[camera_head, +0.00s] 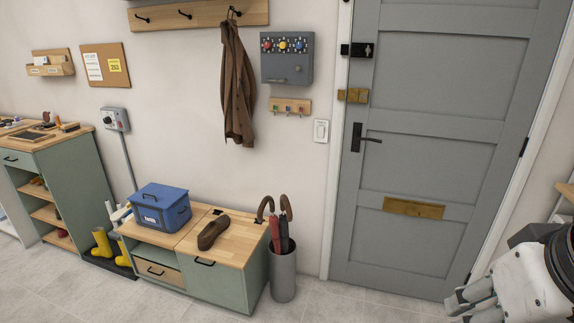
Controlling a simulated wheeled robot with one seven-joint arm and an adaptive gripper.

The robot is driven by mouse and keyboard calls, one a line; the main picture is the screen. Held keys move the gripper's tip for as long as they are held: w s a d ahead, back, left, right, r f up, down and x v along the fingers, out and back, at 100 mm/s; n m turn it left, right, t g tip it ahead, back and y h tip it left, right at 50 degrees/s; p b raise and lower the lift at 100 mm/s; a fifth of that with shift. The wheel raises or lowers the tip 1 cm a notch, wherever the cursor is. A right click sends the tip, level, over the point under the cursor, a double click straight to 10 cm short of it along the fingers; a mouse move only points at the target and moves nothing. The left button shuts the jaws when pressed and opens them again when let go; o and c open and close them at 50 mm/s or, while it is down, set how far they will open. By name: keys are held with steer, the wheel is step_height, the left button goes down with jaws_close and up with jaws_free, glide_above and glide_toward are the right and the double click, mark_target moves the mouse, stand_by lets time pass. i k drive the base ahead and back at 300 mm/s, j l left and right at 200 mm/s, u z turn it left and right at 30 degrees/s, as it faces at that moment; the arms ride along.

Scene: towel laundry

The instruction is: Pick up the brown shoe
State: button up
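The brown shoe (213,232) lies on the wooden top of a low green bench cabinet (240,247), on its right half. It appears to rest upright on its sole. My gripper (468,305) is at the lower right, in front of the grey door, well to the right of the shoe and apart from it. Its grey fingers point left. Part of it is cut off by the bottom edge, and I cannot tell whether it is open or shut.
A blue lidded box (160,207) stands left of the shoe. An umbrella stand (283,274) with umbrellas is right of the bench. A brown coat (236,90) hangs above. Yellow boots (102,243) stand at left. Floor between the stand and my arm is clear.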

mark_target(206, 239)
steer(key=i+u, duration=0.75)
steer(key=i+l+u, duration=0.35)
steer(key=i+j+u, duration=0.2)
steer(key=i+u, duration=0.2)
steer(key=i, duration=0.2)
steer(key=i+u, duration=0.4)
steer(key=i, duration=0.15)
steer(key=i+z, duration=0.15)
steer(key=z, duration=1.5)
